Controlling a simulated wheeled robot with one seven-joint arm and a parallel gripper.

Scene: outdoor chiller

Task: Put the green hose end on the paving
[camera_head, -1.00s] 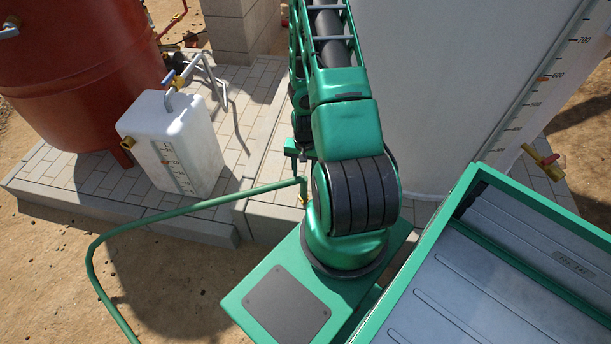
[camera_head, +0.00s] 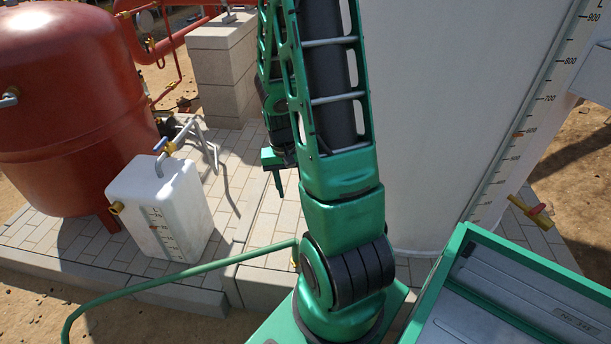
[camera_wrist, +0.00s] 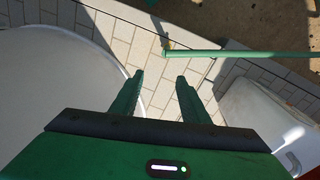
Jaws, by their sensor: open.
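The green hose (camera_head: 180,278) runs from the sandy ground at the lower left over the paving edge, and its end (camera_head: 292,245) lies over the paving just left of my arm. In the wrist view the hose (camera_wrist: 235,53) crosses the upper right, and its end (camera_wrist: 168,52) has a small brass-coloured fitting near the paving's edge. My gripper (camera_wrist: 160,78) is open and empty, with the hose end beyond its fingertips and apart from them. In the head view my gripper (camera_head: 276,180) is partly hidden behind my arm. The pale block paving (camera_head: 255,225) lies below it.
A white jerrycan (camera_head: 165,210) with a tap stands on the paving at left, beside a red tank (camera_head: 70,110). A large white tank (camera_head: 440,120) stands close on the right. A concrete block pillar (camera_head: 222,70) is behind. Bare paving lies between jerrycan and white tank.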

